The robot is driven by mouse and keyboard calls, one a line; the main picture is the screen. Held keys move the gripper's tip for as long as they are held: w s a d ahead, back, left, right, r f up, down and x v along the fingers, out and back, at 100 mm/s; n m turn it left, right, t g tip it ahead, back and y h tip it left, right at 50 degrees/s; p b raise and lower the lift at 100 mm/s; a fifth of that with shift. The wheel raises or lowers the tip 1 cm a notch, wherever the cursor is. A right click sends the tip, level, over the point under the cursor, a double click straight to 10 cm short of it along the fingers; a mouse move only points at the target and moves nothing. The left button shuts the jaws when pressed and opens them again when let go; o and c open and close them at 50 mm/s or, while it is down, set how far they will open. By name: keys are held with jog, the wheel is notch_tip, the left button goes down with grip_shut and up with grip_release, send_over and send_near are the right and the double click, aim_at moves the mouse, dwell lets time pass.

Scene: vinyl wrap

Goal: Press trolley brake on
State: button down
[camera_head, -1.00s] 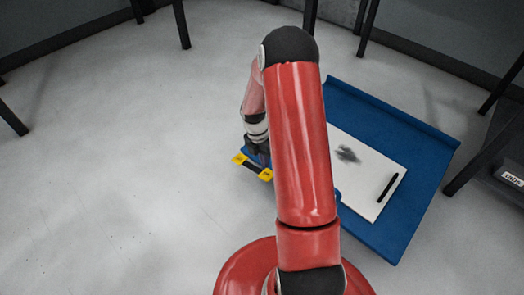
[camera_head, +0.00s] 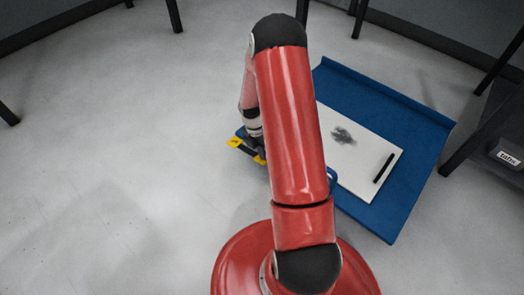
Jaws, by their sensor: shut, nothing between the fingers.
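The trolley (camera_head: 415,122) is a blue platform on the floor right of my red arm. A yellow and black bar (camera_head: 245,149), which looks like the brake pedal, sticks out at its left end, partly behind my arm. My gripper (camera_head: 258,152) is dark and small, pointing down at the right part of this bar. It looks shut and empty. I cannot tell whether it touches the bar or how far the bar is pressed. My arm hides the trolley's left part.
A white panel (camera_head: 354,150) with a dark smudge and a black strip (camera_head: 384,168) lies on the trolley. A dark labelled box (camera_head: 506,150) and a table leg stand at the right. More dark legs stand along the back. The floor (camera_head: 110,150) at left is clear.

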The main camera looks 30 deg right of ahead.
jog(key=shift+s+d+f, duration=0.2)
jog(key=shift+s+f, duration=0.4)
jog(key=shift+f, duration=0.3)
jog(key=shift+x, duration=0.95)
jog(key=shift+s+f, duration=0.1)
jog(key=shift+s, duration=0.05)
